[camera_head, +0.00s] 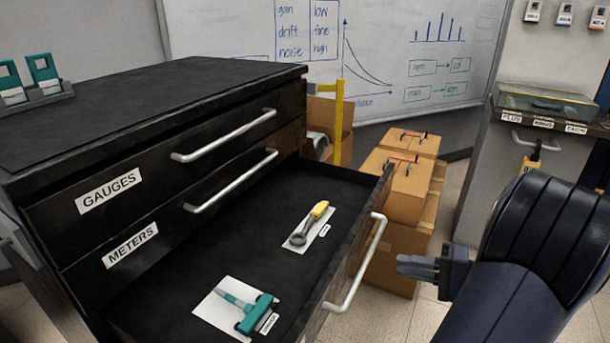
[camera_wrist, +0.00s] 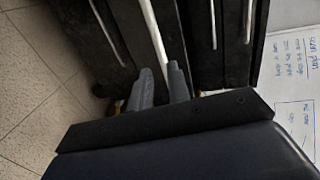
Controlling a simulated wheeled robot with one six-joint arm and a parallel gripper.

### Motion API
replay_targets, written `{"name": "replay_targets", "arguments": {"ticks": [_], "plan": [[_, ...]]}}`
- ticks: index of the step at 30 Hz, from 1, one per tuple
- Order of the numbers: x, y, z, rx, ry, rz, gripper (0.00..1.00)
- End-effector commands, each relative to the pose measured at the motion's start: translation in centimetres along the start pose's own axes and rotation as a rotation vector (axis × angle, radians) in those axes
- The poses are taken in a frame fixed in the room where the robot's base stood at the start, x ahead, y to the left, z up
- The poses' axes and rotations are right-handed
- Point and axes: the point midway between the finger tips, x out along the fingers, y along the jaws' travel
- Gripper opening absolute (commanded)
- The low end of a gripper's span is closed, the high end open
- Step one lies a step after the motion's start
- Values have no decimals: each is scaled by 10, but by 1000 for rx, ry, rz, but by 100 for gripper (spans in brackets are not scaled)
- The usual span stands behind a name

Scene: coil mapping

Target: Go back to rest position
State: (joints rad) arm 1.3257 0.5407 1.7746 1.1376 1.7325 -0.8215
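My gripper (camera_head: 418,267) is at the lower right in the head view, to the right of the open drawer and clear of its handle. In the wrist view the two fingers of my gripper (camera_wrist: 162,84) stand a small gap apart with nothing seen between them. A pale drawer handle (camera_wrist: 152,32) shows beyond the fingertips there. My dark arm fills the lower right of the head view and hides part of the floor.
A black cabinet (camera_head: 130,95) has drawers labelled GAUGES and METERS shut. Its open lower drawer (camera_head: 255,215) holds a yellow-handled tool (camera_head: 310,222) and a teal tool (camera_head: 248,312) on white cards. Cardboard boxes (camera_head: 400,205) stand behind. A grey cabinet (camera_head: 495,180) stands right.

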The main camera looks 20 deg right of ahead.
Motion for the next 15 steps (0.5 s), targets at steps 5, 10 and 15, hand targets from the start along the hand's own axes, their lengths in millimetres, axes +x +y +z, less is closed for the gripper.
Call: {"name": "replay_targets", "arguments": {"ticks": [5,10,15], "plan": [[33,2,1,-1,-4,0,17],[63,2,1,-2,-3,0,17],[85,1,0,-1,-2,0,17]]}}
